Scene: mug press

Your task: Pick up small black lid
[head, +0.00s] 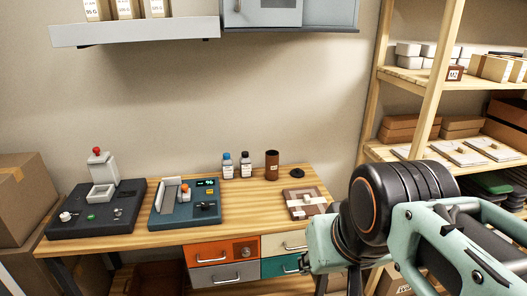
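The small black lid (297,173) lies flat on the wooden table (250,212) near its back right, just right of a brown cylinder (272,165). It is a dark round disc with a raised middle, and nothing touches it. My arm fills the lower right of the head view. My gripper (338,284) shows only in part at the bottom edge, in front of and below the table's right end, apart from the lid. Its fingertips are cut off or hidden, so I cannot see whether it is open or holds anything.
Two machines (97,203) (185,203) occupy the left side. A wall shelf (135,29) hangs above; wooden racks (430,80) stand right. The table's middle is clear.

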